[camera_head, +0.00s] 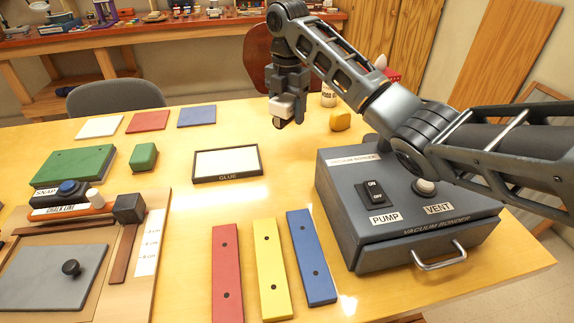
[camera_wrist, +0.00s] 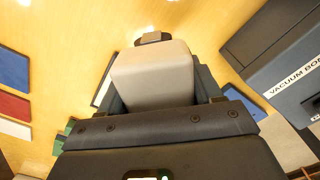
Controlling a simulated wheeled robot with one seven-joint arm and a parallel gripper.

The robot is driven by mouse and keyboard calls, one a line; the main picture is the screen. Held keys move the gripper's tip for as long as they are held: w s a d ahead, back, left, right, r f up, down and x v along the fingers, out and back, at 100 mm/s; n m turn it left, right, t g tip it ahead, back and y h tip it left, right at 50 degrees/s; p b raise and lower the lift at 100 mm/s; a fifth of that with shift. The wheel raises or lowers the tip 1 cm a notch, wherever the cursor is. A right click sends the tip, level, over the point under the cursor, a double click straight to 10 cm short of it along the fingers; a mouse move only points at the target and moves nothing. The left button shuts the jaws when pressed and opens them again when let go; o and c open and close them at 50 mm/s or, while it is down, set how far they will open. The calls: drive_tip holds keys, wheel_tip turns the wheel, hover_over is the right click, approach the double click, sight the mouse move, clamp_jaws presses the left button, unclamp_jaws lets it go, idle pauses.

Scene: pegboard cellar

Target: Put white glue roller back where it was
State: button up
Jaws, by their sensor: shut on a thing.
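My gripper (camera_head: 289,97) is shut on the white glue roller (camera_head: 281,107) and holds it above the table, behind and to the right of the glue tray. In the wrist view the roller's pale block (camera_wrist: 152,76) fills the middle between the fingers, with a dark end (camera_wrist: 153,38) beyond it. The glue tray (camera_head: 228,179) is a shallow dark-framed tray with a white inside and the label GLUE. It lies flat on the table. In the wrist view the roller and gripper hide most of the tray.
The grey vacuum bonder box (camera_head: 375,245) stands at the right. Red, yellow and blue strips (camera_head: 270,275) lie in front. A green block (camera_head: 144,157) and chalk-line jig (camera_head: 75,215) are left.

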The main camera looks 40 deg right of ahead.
sight(287, 158)
wheel_tip(287, 158, down, 11)
drive_tip(key=shift+f, duration=0.15)
idle(0.5)
drive_tip(key=shift+f, duration=0.1)
drive_tip(key=o, duration=1)
wheel_tip(287, 158, up, 12)
drive_tip(key=shift+r, duration=0.1)
